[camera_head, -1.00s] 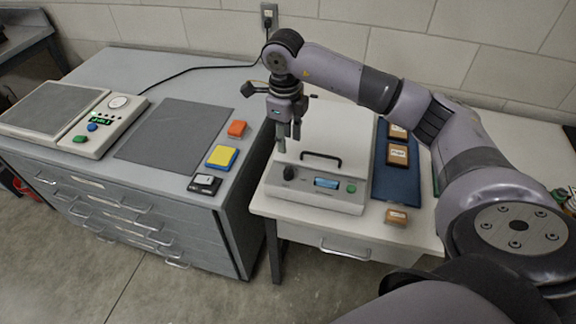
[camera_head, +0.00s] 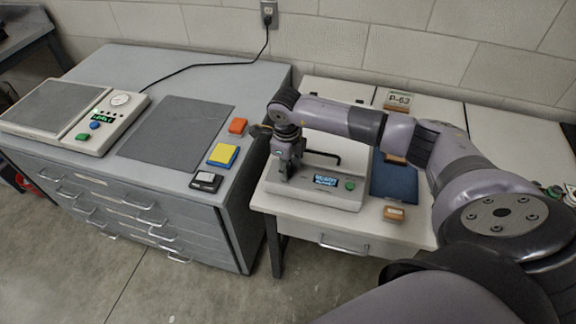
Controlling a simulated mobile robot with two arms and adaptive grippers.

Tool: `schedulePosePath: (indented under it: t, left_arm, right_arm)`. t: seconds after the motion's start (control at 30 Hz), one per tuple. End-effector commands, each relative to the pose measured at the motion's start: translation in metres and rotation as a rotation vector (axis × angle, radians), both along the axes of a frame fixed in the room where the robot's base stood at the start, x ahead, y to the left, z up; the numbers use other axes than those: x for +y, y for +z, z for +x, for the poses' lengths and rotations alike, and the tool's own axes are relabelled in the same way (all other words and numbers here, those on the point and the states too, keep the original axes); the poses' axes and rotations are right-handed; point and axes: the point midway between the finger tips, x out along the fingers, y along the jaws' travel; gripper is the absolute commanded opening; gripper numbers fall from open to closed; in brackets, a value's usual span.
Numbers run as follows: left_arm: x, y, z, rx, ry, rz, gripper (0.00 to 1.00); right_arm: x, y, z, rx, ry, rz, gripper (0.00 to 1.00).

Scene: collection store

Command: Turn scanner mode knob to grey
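The scanner (camera_head: 338,197) is a white box with a dark handle, a lit display (camera_head: 325,181) and a green button (camera_head: 350,184) on its front panel. It stands on the light table. My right gripper (camera_head: 286,175) points down at the left end of that panel, where the mode knob is. The gripper hides the knob, so its setting cannot be seen. The fingers are small and dark here, and I cannot tell whether they touch or grip the knob. My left gripper is not in view.
A blue mat (camera_head: 394,184) lies right of the scanner, with a brown-and-white box (camera_head: 394,213) in front of it. My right arm spans above the scanner's back.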

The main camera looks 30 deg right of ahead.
Motion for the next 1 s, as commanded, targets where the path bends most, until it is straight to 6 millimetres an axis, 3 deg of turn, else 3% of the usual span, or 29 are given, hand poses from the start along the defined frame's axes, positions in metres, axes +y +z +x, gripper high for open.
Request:
schedulePosePath:
  t: [0.53, 1.0]
  left_arm:
    - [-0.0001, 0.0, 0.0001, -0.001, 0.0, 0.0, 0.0]
    - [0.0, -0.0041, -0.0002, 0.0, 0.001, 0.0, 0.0]
  right_arm:
    - [-0.0001, 0.0008, 0.0002, 0.0, 0.0, 0.0, 0.0]
    - [-0.0002, 0.0004, 0.0008, -0.002, -0.1, 0.0, 0.0]
